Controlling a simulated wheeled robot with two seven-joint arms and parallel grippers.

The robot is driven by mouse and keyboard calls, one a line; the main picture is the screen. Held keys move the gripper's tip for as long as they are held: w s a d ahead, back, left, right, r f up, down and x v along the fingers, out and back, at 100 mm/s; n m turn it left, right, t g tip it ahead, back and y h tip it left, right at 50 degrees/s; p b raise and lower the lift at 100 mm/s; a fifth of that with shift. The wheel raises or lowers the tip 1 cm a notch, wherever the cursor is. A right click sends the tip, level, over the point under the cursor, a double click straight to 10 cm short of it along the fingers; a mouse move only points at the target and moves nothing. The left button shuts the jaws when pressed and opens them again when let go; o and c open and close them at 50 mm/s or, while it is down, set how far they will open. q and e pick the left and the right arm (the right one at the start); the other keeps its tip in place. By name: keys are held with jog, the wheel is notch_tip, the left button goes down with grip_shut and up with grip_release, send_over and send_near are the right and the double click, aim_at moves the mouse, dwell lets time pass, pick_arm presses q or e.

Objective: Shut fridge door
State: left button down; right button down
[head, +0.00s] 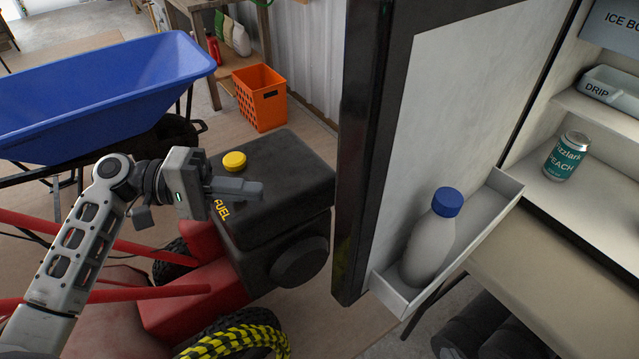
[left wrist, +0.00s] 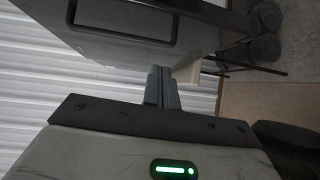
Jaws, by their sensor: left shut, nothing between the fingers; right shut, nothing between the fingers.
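The fridge door (head: 425,100) stands open in the head view, with its dark edge toward the left and its white inner face toward the right. A door shelf (head: 498,205) on it holds a white bottle (head: 430,250) with a blue cap. The fridge interior (head: 600,205) is open at the right. My left gripper (head: 258,188) is shut and empty, left of the door's dark edge and apart from it in the picture. Its closed fingers (left wrist: 162,88) also show in the left wrist view. My right gripper is not in view.
A black fuel tank (head: 300,170) on a red machine with a yellow cap stands by my left gripper. A blue wheelbarrow (head: 100,95) and an orange crate (head: 262,100) are behind. A can (head: 566,158) and a drip tray (head: 612,92) are inside the fridge.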

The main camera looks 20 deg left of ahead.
pick_arm(q)
jog(key=d+r+h+p, duration=0.1)
jog(key=d+r+p, duration=0.2)
jog(key=d, duration=0.9)
jog(key=shift+s+r+m+g+p, duration=0.25)
jog(key=shift+r+m+g+p, duration=0.1)
jog(key=shift+m+g, duration=0.05)
pick_arm(e)
jog(key=shift+d+r+n, duration=0.3)
jog(key=shift+d+r, duration=0.1)
jog(key=shift+r, duration=0.35)
pick_arm(q)
jog(key=shift+d, duration=0.1)
pick_arm(e)
jog(key=shift+a, duration=0.1)
